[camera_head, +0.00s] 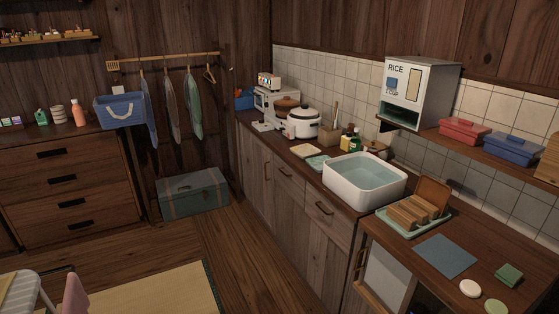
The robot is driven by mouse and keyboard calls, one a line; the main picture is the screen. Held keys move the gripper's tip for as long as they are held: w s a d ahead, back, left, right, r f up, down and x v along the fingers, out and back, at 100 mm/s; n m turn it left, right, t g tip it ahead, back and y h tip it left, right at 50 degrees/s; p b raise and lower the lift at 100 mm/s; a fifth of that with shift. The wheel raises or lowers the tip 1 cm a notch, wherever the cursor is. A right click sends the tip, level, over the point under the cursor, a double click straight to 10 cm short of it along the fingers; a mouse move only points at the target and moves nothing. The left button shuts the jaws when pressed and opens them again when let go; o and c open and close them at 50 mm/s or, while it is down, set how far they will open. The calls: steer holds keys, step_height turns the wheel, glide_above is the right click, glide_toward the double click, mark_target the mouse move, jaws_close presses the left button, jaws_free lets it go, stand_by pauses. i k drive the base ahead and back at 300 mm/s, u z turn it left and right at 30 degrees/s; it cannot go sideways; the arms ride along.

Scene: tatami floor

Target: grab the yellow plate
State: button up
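No plainly yellow plate stands out in the head view. A small pale cream round piece (470,288) lies flat on the wooden counter at the lower right. A flat beige square (305,150) lies on the counter behind the sink basin. Several tan upright pieces (408,216) stand in a pale green rack (394,222) to the right of the basin. I cannot tell whether any of these is the yellow plate. My gripper is not in view.
A white basin (340,190) sits in the counter, with a rice dispenser (430,90) above its right. A blue-grey mat (444,256), a green sponge-like block (508,274) and a pale green disc (495,307) lie nearby. The wooden floor (245,258) before the cabinets is clear.

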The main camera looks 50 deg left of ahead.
mark_target(305, 151)
steer(key=u, duration=1.9)
steer(key=i, duration=2.8)
steer(key=u, duration=1.65)
